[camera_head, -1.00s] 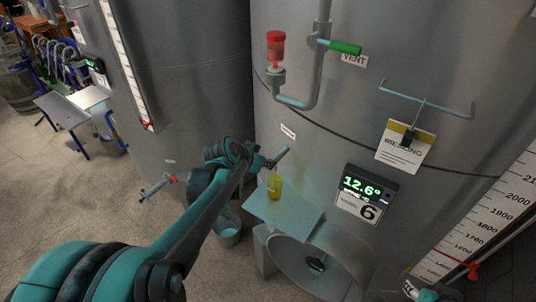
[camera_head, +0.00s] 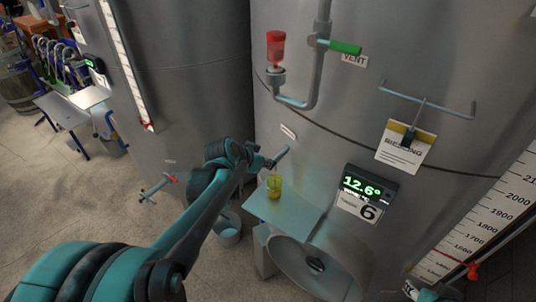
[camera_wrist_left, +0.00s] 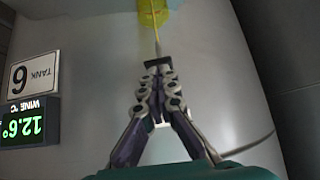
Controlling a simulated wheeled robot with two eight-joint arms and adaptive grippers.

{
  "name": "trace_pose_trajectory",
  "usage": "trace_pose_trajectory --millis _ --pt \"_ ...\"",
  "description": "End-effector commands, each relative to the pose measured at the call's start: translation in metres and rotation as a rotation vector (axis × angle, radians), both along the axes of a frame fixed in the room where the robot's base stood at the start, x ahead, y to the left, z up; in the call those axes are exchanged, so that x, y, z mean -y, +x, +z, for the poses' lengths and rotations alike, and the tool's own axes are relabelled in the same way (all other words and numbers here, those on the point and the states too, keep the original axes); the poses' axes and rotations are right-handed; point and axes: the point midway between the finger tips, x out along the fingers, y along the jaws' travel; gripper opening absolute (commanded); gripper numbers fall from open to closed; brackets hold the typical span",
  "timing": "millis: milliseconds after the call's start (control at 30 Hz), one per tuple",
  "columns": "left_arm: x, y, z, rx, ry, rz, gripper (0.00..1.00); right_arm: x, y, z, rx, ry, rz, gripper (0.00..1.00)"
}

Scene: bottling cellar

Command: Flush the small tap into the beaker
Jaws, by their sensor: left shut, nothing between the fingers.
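The small tap (camera_head: 281,156) sticks out of the tank front, its light grey part tilted up to the right. The beaker (camera_head: 274,188) stands upright below it on a shelf plate (camera_head: 300,222) and holds yellow liquid; it also shows at the top of the left wrist view (camera_wrist_left: 152,12). A thin yellow line, apparently a stream, runs from the tap to the beaker. My left gripper (camera_head: 268,163) is at the tap, shut and empty; its fingertips (camera_wrist_left: 158,70) meet against a dark bar in the wrist view. Whether they touch the tap is unclear.
A round hatch (camera_head: 300,265) lies below the plate, and a bucket (camera_head: 228,236) stands on the floor to its left. The tank display (camera_head: 368,186) is to the right. A vent pipe with a green handle (camera_head: 345,47) is above. Another tank is on the left.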

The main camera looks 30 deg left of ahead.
Motion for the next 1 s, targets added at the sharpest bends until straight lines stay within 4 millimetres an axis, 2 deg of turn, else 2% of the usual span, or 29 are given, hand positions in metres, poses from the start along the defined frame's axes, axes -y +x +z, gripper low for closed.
trace_pose_trajectory --millis 567,1000 --pt "0.000 0.000 0.000 -0.001 0.000 0.000 0.00 0.000 0.000 0.000 0.000 0.000 0.000 0.40" --pt "0.000 0.000 0.016 -0.001 0.000 0.000 0.00 0.000 0.000 0.013 0.000 0.000 0.000 0.40"
